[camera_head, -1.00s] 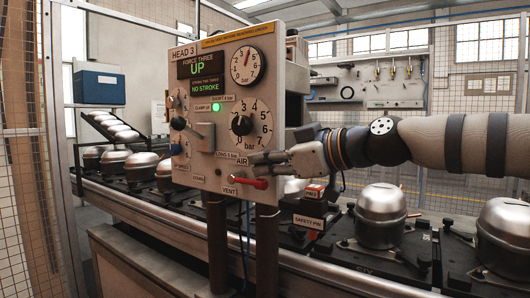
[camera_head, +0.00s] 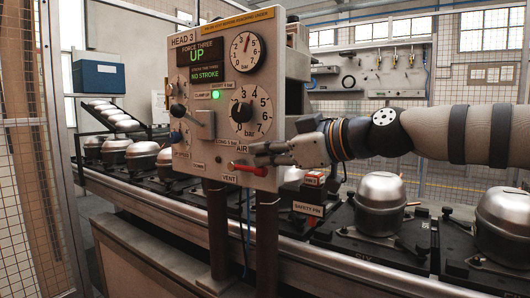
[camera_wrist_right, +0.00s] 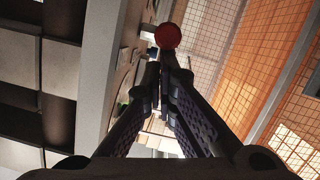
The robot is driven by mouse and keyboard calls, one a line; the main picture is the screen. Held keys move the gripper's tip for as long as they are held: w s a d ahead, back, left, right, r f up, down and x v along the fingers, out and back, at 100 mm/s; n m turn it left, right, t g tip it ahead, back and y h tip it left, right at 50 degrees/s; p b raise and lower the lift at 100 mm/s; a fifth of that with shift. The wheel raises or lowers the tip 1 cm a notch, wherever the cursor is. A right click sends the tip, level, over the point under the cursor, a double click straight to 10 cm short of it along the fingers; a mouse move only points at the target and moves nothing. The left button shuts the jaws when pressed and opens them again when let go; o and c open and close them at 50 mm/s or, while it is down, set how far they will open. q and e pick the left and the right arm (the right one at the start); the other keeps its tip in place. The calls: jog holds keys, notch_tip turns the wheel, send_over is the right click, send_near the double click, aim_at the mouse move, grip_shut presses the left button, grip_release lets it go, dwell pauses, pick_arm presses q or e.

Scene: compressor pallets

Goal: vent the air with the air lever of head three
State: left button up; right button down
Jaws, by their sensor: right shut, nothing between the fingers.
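The control panel labelled HEAD 3 (camera_head: 208,90) stands upright at mid-view. Its red air lever (camera_head: 250,169) points sideways to the right, between the AIR label above and the VENT label (camera_head: 226,178) below. My right gripper (camera_head: 257,153) is shut and empty, just above the lever in front of the panel's lower right. In the right wrist view the closed fingertips (camera_wrist_right: 166,72) are close to the lever's round red end (camera_wrist_right: 168,36). I cannot tell whether they touch it. My left gripper is not in view.
The panel display reads UP and NO STROKE, with a green lamp (camera_head: 216,95) lit. Above the lever are a pressure dial (camera_head: 247,52) and a regulator knob (camera_head: 241,112). Silver compressors (camera_head: 381,203) stand on the conveyor behind.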

aim_at(265, 175)
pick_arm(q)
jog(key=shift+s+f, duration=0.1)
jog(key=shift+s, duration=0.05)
pick_arm(e)
jog(key=shift+d+f, duration=0.1)
jog(key=shift+f, duration=0.25)
jog(key=shift+s+d+f+b, duration=0.1)
jog(key=shift+f+b, duration=0.05)
jog(key=shift+f, duration=0.35)
jog(key=shift+s+d+f+b, duration=0.1)
jog(key=shift+f+b, duration=0.05)
jog(key=shift+f, duration=0.3)
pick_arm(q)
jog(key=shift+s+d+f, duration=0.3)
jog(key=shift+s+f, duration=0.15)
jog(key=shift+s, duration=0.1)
pick_arm(e)
jog(key=shift+f, duration=0.8)
jog(key=shift+r, duration=0.1)
